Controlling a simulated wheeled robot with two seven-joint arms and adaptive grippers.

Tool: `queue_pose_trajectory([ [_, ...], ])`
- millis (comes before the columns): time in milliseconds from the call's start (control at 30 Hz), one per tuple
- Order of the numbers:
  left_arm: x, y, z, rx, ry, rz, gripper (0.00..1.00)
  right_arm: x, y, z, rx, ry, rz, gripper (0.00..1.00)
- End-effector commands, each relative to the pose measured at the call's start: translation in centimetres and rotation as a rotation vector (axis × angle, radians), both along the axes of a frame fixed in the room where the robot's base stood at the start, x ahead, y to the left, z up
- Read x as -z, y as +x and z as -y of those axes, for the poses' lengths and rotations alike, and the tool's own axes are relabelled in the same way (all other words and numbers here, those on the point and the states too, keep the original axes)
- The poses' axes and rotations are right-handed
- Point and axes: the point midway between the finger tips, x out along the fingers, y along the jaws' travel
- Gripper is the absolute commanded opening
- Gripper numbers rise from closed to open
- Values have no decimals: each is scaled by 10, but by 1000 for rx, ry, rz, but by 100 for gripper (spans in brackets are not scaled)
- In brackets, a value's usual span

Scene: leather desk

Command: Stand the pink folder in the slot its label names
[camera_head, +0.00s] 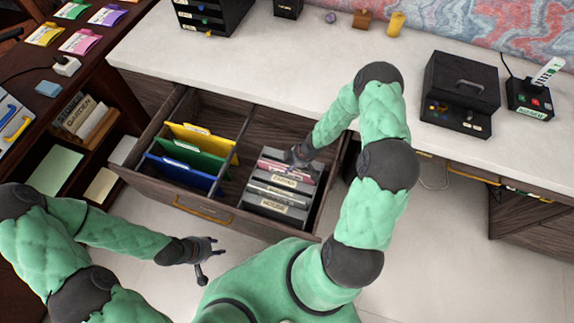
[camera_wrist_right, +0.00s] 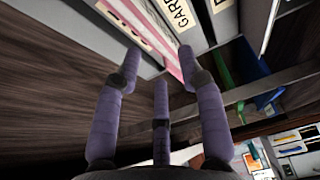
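The pink folder (camera_head: 288,166) stands at the back of the right compartment of the open drawer (camera_head: 250,226), behind several grey dividers with white labels. The front label (camera_head: 274,206) seems to read HOUSE; the others are too small to read in the head view. My right gripper (camera_head: 303,153) is over the pink folder's right part. In the right wrist view, its fingers (camera_wrist_right: 159,58) are spread, with the pink-and-white folder (camera_wrist_right: 150,28) between and ahead of them and a label starting GARD (camera_wrist_right: 181,13) beside it. My left gripper (camera_head: 212,258) is open and empty in front of the drawer.
Yellow, green and blue folders (camera_head: 190,158) stand in the drawer's left compartment. A divider wall separates the compartments. The white desktop (camera_head: 230,72) lies behind, with a black box (camera_head: 460,92) at right. A dark shelf with books stands at left.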

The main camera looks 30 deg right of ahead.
Motion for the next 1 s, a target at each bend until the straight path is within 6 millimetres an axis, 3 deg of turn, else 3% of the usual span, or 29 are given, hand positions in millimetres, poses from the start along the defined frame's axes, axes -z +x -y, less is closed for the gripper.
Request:
queue_pose_trajectory([
  [33,-11,0,0,0,0,0,40,-16,-3,4,1,0,0,40],
  [100,-18,0,0,0,0,0,40,-29,-7,7,3,-1,1,40],
  [400,-37,0,0,0,0,0,40,-62,-18,17,0,-1,1,40],
  [1000,-39,0,0,0,0,0,40,-66,-20,18,0,0,0,40],
])
